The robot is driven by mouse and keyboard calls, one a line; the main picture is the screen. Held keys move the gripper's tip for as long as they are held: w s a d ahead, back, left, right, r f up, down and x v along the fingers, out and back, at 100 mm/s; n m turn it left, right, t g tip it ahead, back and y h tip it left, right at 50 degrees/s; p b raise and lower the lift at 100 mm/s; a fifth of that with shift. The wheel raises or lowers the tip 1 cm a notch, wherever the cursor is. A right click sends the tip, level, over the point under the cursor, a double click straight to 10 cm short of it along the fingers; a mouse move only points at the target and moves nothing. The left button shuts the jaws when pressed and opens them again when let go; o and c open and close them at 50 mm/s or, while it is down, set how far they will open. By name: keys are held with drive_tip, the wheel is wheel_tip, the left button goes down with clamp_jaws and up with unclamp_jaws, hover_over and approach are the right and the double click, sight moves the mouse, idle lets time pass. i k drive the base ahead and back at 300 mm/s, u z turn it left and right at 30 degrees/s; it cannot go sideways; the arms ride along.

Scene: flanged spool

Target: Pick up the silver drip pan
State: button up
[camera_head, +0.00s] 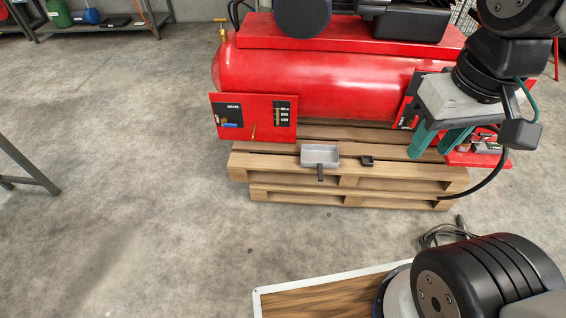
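The silver drip pan (320,154) is a small grey rectangular pan with a dark handle pointing to the front. It lies on the front edge of the wooden pallet stack (345,182), and its handle hangs over that edge. My gripper (436,150) has two green fingers that point down. It is to the right of the pan and apart from it, above the right part of the pallets. The fingers stand apart with a gap between them, and nothing shows between them.
A red compressor tank (300,80) stands on the pallets behind the pan. A small black part (367,161) lies right of the pan. A red tray (494,158) with small items is at the right. A red panel (252,118) stands behind left.

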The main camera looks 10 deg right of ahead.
sight(320, 157)
drive_tip(key=u, duration=1.6)
drive_tip(key=i, duration=1.5)
drive_tip(key=z, duration=2.1)
